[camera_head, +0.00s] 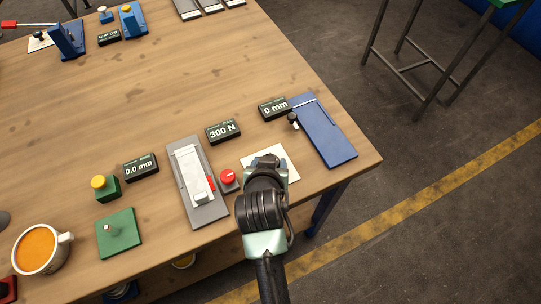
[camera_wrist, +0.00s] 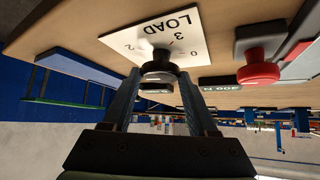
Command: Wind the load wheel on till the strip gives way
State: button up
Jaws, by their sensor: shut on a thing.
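The load wheel (camera_wrist: 159,64) is a dark round knob on a white plate marked LOAD (camera_wrist: 190,28), with numerals around it. My gripper (camera_wrist: 160,80) has its two fingers on either side of the wheel and is shut on it. In the head view my gripper (camera_head: 267,166) hides the wheel and part of the white plate (camera_head: 287,157). The white strip (camera_head: 189,166) lies along a grey bed (camera_head: 176,151) to the left, with a red part at its side; I see no clear break. A black display (camera_head: 223,131) reads 300 N.
A red knob (camera_head: 228,177) stands between the strip bed and my gripper. To the right are a 0 mm display (camera_head: 274,108) and a blue plate (camera_head: 328,133). A green plate (camera_head: 119,233), a 0.0 mm display (camera_head: 141,166) and an orange-filled cup (camera_head: 38,248) stand left. The table's middle is clear.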

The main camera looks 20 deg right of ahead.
jog(key=shift+a+m+g+h, duration=0.1)
jog(key=shift+m+g+h, duration=0.35)
jog(key=shift+m, duration=0.35)
jog(key=shift+h+p, duration=0.25)
jog(key=shift+p, duration=0.05)
jog(key=o, duration=1.4)
jog(key=v, duration=1.3)
